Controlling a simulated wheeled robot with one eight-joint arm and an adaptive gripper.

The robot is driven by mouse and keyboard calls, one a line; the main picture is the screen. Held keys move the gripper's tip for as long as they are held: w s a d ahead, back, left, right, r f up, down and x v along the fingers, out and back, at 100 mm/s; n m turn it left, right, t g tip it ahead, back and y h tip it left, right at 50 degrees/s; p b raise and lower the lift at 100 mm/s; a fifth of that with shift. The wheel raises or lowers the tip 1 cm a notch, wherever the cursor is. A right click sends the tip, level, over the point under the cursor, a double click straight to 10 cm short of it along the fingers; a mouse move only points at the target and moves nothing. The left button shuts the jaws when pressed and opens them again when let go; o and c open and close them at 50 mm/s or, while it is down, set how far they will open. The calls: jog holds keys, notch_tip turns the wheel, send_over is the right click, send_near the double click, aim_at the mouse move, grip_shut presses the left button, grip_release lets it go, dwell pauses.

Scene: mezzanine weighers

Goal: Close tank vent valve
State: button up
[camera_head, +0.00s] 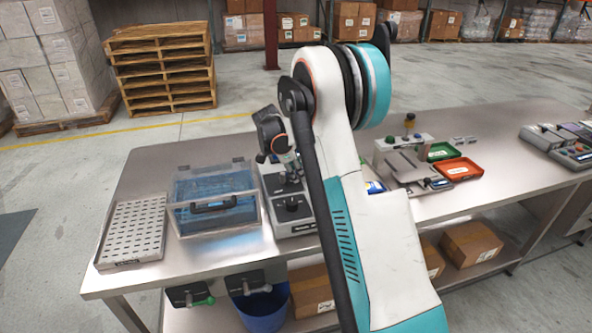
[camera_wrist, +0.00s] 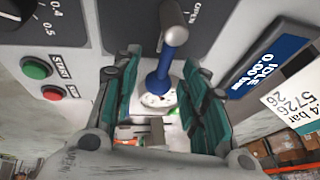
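The vent valve's lever (camera_wrist: 162,72) has a blue shaft and a grey rounded end. My gripper (camera_wrist: 162,62) is open, with one teal-padded finger on each side of the lever. Gaps show between the pads and the lever. In the head view, my gripper (camera_head: 284,160) is over the grey control unit (camera_head: 294,227) beside the clear blue tank (camera_head: 215,182). My arm hides part of this unit, and the lever is too small to make out there.
Beside the lever are a green START button (camera_wrist: 36,68), a red button (camera_wrist: 52,92), a dial (camera_wrist: 12,12) and a display (camera_wrist: 268,66) reading "IDLE 0.00 bar". A perforated tray (camera_head: 133,230) lies left of the tank. A red tray (camera_head: 459,169) lies to the right.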

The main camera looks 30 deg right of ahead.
jog(key=v, duration=1.2)
dwell(0.5)
